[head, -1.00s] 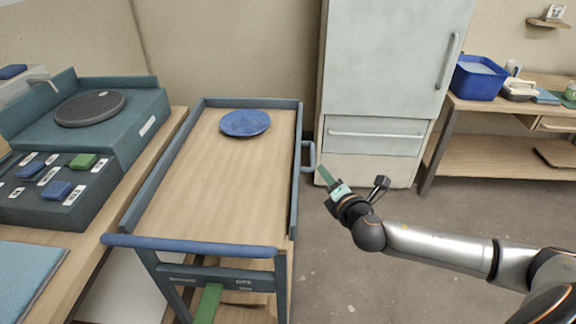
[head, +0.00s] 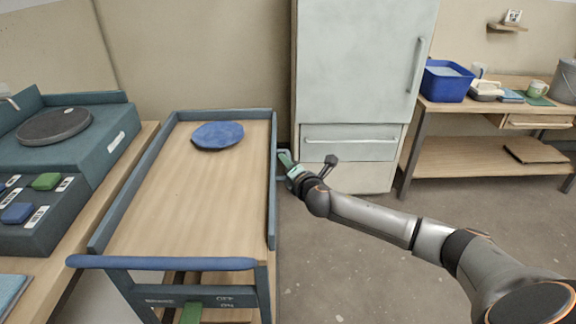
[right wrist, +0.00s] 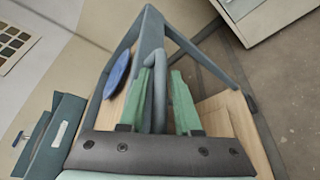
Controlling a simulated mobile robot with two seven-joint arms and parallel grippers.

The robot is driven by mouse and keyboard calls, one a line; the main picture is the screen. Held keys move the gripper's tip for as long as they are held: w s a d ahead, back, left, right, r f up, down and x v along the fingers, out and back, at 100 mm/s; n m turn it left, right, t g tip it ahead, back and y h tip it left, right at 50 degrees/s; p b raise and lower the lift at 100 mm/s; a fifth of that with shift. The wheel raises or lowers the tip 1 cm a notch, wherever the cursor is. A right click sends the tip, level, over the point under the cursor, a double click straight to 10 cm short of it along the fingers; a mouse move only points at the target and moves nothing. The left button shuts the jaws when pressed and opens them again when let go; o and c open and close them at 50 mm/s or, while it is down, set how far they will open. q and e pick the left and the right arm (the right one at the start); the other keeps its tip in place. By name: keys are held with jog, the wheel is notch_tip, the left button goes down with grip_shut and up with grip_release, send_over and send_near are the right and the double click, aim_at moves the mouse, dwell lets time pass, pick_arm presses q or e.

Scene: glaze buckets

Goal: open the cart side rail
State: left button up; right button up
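The cart (head: 190,190) has a wooden top with raised blue-grey edges. Its right side rail (head: 273,195) stands upright along the top's right edge; in the right wrist view the rail (right wrist: 151,30) runs away from me. A loop handle sticks out from the rail's outer side; my gripper mostly hides it in the head view. My right gripper (head: 286,165) is at this handle. In the right wrist view its green fingers (right wrist: 163,100) are apart, with the blue-grey handle (right wrist: 159,80) between them. Contact cannot be told. My left gripper is not in view.
A blue plate (head: 218,135) lies on the cart's far end. A counter with a dark turntable (head: 54,126) stands close to the cart's left. A fridge (head: 362,60) stands behind, and a bench with a blue tub (head: 446,84) stands at right. Floor right of the cart is clear.

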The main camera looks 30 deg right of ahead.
jog(key=c, duration=0.4)
grip_shut()
